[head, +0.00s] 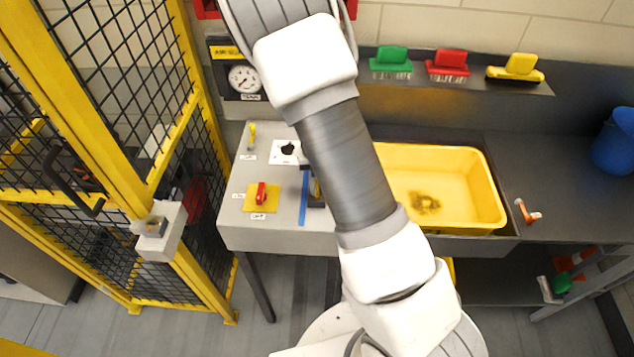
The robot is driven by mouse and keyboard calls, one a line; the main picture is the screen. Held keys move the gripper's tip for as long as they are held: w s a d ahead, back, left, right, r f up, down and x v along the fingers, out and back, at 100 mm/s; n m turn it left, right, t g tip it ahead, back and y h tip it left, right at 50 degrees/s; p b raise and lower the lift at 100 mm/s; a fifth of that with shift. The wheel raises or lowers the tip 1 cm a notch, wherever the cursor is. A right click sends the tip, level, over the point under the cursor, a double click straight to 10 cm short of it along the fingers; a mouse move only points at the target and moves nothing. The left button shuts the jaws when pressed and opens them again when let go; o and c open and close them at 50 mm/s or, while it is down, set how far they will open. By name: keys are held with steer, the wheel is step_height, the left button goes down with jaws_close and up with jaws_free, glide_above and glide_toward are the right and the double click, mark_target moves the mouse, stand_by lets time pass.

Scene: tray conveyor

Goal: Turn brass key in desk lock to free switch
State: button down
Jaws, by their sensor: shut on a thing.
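The grey desk (232,222) stands left of the yellow basin. A red rotary switch (261,194) sits on a yellow square plate at its front left. A small upright yellow piece (251,134) stands at the back left above a label; I cannot tell whether it is the brass key. A white plate (277,158) with a black piece (288,149) on it lies to the right; whether this is the lock is unclear. No key is clearly seen in a lock. My gripper is not visible; my arm crosses the middle and covers the desk's right side.
A yellow-framed mesh cage (176,130) stands close on the left. A yellow basin (485,185) is right of my arm. A blue strip (304,196) marks the desk beside my arm.

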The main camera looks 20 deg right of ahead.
steer(key=shift+s+m+p, duration=0.1)
steer(key=shift+m+p, duration=0.65)
steer(key=shift+m, duration=0.05)
steer(key=c, duration=0.8)
jaws_free()
steer(key=shift+c, duration=0.2)
step_height(320, 180, up, 17)
steer(key=p, duration=0.1)
steer(key=shift+r, duration=0.2)
